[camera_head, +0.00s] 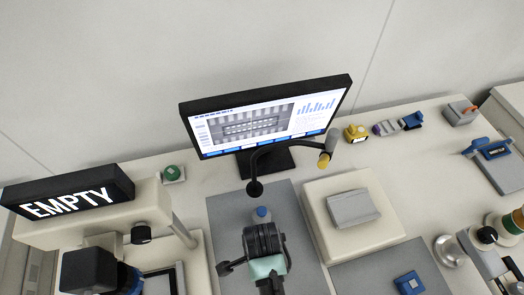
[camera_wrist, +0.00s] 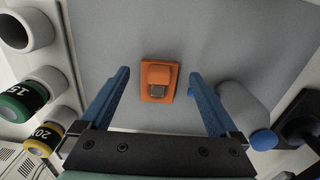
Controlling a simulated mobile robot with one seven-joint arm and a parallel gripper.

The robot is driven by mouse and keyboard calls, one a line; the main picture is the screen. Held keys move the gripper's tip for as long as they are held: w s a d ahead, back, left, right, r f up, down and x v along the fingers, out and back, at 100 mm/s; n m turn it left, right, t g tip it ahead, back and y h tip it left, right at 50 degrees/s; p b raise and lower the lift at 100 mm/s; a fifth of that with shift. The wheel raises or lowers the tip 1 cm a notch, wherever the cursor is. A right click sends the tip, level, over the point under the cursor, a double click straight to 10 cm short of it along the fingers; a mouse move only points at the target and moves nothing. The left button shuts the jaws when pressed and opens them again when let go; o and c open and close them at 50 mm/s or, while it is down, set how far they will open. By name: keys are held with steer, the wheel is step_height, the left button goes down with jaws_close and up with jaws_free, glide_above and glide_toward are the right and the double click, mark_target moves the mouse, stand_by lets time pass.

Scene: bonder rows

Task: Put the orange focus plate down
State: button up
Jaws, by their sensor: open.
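The orange focus plate (camera_wrist: 158,82) lies flat on a grey mat (camera_wrist: 215,30) in the wrist view. It has a raised orange block and a small grey metallic piece on it. My gripper (camera_wrist: 159,75) is open, its two blue fingers standing apart on either side of the plate, with visible gaps and no contact seen. In the head view my gripper (camera_head: 264,240) is over the middle grey mat (camera_head: 228,215), and the plate cannot be made out there.
Ringed cylinders (camera_wrist: 22,100) line the left side. In the head view a monitor (camera_head: 245,120) stands behind, and a cream block (camera_head: 385,225) with a grey top piece sits right.

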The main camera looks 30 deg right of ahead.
step_height(320, 180, up, 10)
stand_by(0.3)
steer(key=w+r+n+t+h, duration=0.1)
steer(key=w+r+n+t, duration=0.45)
steer(key=w+r, duration=0.65)
steer(key=w+r+n+t+h, duration=0.1)
steer(key=w+r+n+t, duration=0.3)
steer(key=w+r+t, duration=0.8)
steer(key=s+a+r+n+t, duration=0.2)
steer(key=a+r+n, duration=0.1)
steer(key=r, duration=1)
steer(key=s+a+r+n+t, duration=0.2)
steer(key=a+r+n, duration=0.15)
steer(key=r, duration=1.05)
steer(key=s+a+r+n+t+y, duration=0.1)
steer(key=s+r+n+t, duration=0.1)
steer(key=r, duration=0.5)
steer(key=s+a+r+n+t+y, duration=0.1)
steer(key=s+a+r+n+t, duration=0.1)
steer(key=s+r+t, duration=0.2)
steer(key=s+r, duration=0.3)
steer(key=shift+n, duration=0.4)
steer(key=shift+f, duration=0.1)
